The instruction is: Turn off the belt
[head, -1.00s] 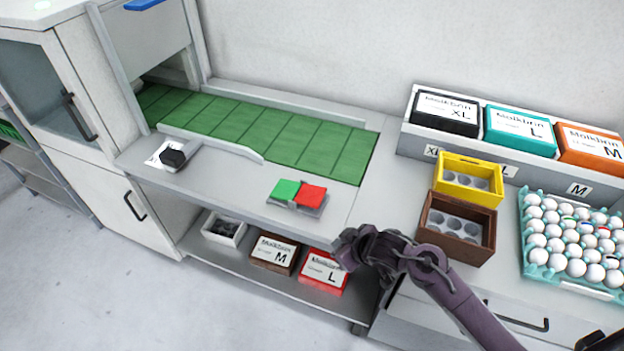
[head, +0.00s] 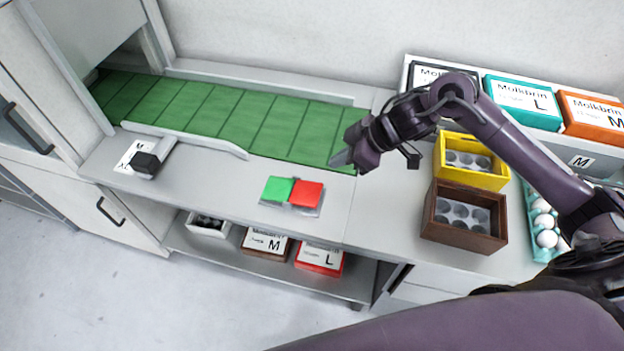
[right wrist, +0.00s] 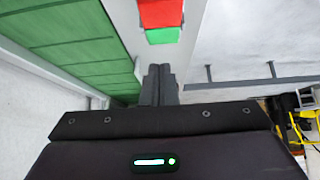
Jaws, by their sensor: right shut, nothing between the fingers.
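The green belt (head: 230,118) runs along the back of the counter; it also shows in the right wrist view (right wrist: 70,50). In front of it is a switch with a green button (head: 277,189) on the left and a red button (head: 307,195) on the right. In the right wrist view the red button (right wrist: 160,13) and green button (right wrist: 162,35) lie ahead of the fingertips. My right gripper (head: 341,160) is shut and empty, above the belt's right end, to the right of and behind the red button, apart from it. In the right wrist view its fingers (right wrist: 158,72) are together. My left gripper is not seen.
A yellow box (head: 470,178) and a brown box (head: 462,236) stand on the right counter by an egg tray (head: 540,248). Several labelled cartons stand behind. A small black and white device (head: 146,163) sits at the left. The counter around the buttons is clear.

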